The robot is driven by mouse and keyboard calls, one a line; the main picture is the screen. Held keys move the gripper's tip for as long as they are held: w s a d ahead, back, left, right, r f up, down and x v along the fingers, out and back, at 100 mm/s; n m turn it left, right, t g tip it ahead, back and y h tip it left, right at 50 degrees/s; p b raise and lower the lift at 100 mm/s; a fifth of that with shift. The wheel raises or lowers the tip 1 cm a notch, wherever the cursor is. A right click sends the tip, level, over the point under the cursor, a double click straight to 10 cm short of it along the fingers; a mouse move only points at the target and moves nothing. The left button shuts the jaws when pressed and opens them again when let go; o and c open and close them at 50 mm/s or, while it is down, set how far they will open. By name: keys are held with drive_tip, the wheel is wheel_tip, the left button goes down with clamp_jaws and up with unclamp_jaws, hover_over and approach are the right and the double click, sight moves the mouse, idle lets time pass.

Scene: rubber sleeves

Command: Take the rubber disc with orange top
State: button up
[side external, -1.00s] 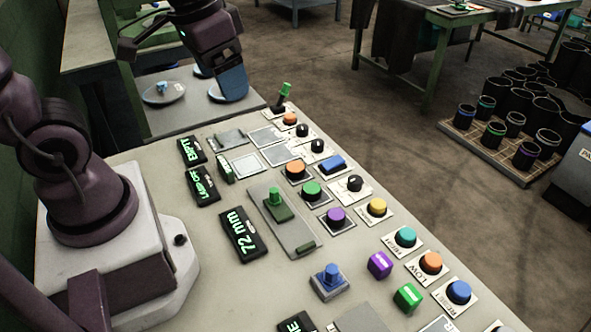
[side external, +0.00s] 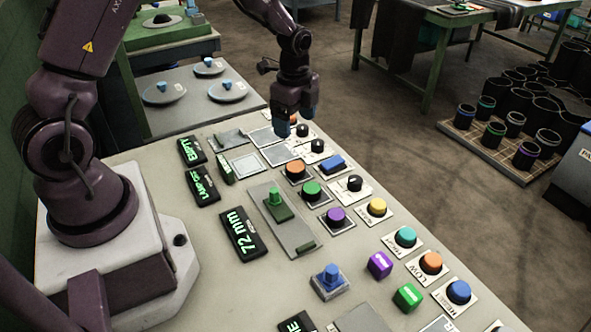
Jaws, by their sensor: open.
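Three round black rubber discs with orange tops are in the side external view. One (side external: 295,168) sits on a pale plate in the middle of the panel. Another (side external: 432,262) is at the right, beside the "LOW" label. The third (side external: 294,118) is at the far end of the panel, largely hidden by my gripper. My gripper (side external: 296,123) is open and points down over that far end, its blue fingertips close to the third disc. I cannot tell whether they touch it.
Other coloured discs stand close by: green (side external: 312,191), purple (side external: 337,217), yellow (side external: 377,207). A green slider (side external: 274,203) stands upright on the panel. Grey lids (side external: 228,89) lie on the side table.

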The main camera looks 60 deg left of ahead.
sight(295, 167)
drive_tip(key=f, duration=1.3)
drive_tip(key=shift+d, duration=0.2)
drive_tip(key=shift+r, duration=0.1)
drive_tip(key=c, duration=1)
